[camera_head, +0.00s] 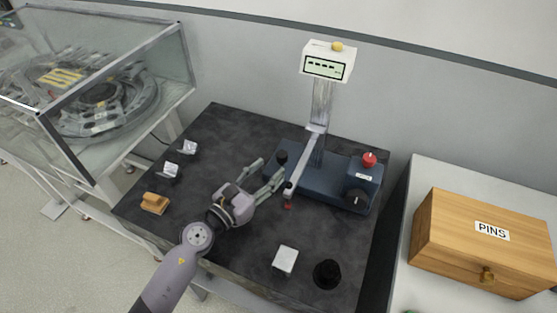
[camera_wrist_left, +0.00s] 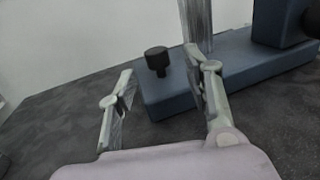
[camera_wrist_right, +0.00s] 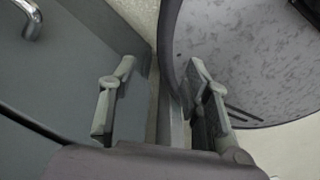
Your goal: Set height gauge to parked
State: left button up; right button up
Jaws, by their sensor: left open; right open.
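The height gauge has a dark blue base (camera_head: 325,176), a metal column and a white display head (camera_head: 328,62). A pale measuring arm (camera_head: 306,166) slants from the column toward the front left, its small red tip (camera_head: 288,205) low over the table. A black knob (camera_head: 281,157) stands upright on the base's left end. My left gripper (camera_head: 268,172) is open at that end. In the left wrist view the black knob (camera_wrist_left: 157,60) shows beyond and between its open fingers, apparently untouched. My right gripper (camera_wrist_right: 160,68) shows only in the right wrist view, open and empty.
A red knob (camera_head: 369,159) and a black handwheel (camera_head: 356,197) sit on the base's right end. A silver block (camera_head: 285,260) and a black round piece (camera_head: 327,273) stand in front. A yellow-brown block (camera_head: 154,203) lies left. A wooden PINS box (camera_head: 484,243) stands right.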

pick_arm(q)
jog(key=shift+v, duration=2.35)
